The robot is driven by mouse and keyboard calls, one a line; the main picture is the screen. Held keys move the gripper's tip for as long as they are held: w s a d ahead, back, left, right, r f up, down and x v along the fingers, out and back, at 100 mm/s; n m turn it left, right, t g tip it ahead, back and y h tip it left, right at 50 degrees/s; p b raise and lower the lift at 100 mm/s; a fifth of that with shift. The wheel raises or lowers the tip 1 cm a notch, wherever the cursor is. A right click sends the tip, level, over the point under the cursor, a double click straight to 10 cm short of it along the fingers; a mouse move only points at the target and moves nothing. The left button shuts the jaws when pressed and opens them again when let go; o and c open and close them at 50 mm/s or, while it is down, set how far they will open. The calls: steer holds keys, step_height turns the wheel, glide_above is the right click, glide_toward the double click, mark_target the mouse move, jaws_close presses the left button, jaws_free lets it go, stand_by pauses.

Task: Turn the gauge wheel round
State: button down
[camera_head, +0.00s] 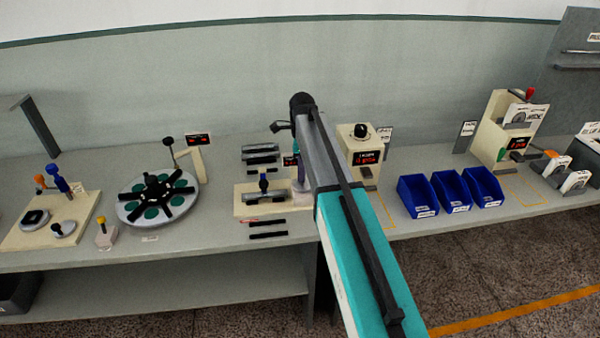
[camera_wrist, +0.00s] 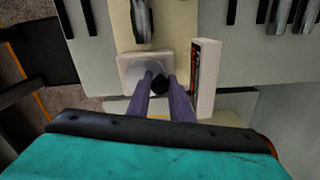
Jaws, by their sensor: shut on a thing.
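The gauge wheel (camera_wrist: 136,73) is a grey disc on a pale square block in the wrist view, with a small black knob (camera_wrist: 160,84) near its edge. My gripper's two purple fingers (camera_wrist: 160,90) reach down to the knob and are closed on it from both sides. In the head view my gripper (camera_head: 299,184) is low over the right end of a cream board (camera_head: 243,209). There my arm hides most of the wheel. A small display with red digits (camera_wrist: 195,72) stands right beside the wheel; the digits cannot be read.
A dark spindle part in a holder (camera_wrist: 142,22) lies on the same board, close to the wheel. Black bars (camera_head: 268,235) lie in front of the board. A round turntable (camera_head: 130,211) is to the left, and blue bins (camera_head: 417,198) and a cream machine (camera_head: 359,143) to the right.

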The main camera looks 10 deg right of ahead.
steer(key=m, duration=0.3)
steer(key=d+m, duration=0.1)
steer(key=m, duration=0.2)
steer(key=shift+s+d, duration=0.15)
steer(key=m, duration=0.3)
steer(key=shift+s+d+m, duration=0.2)
steer(key=shift+d+m, duration=0.1)
steer(key=shift+m, duration=0.1)
steer(key=shift+s+d+m+b, duration=0.15)
steer(key=shift+m, duration=0.65)
steer(key=shift+s+d+m+b, duration=0.1)
steer(key=shift+m+b, duration=0.05)
steer(key=shift+m, duration=0.65)
steer(key=c, duration=1.6)
jaws_free()
steer(key=shift+r, duration=0.1)
steer(key=shift+r+b, duration=1.7)
steer(key=shift+r, duration=5.15)
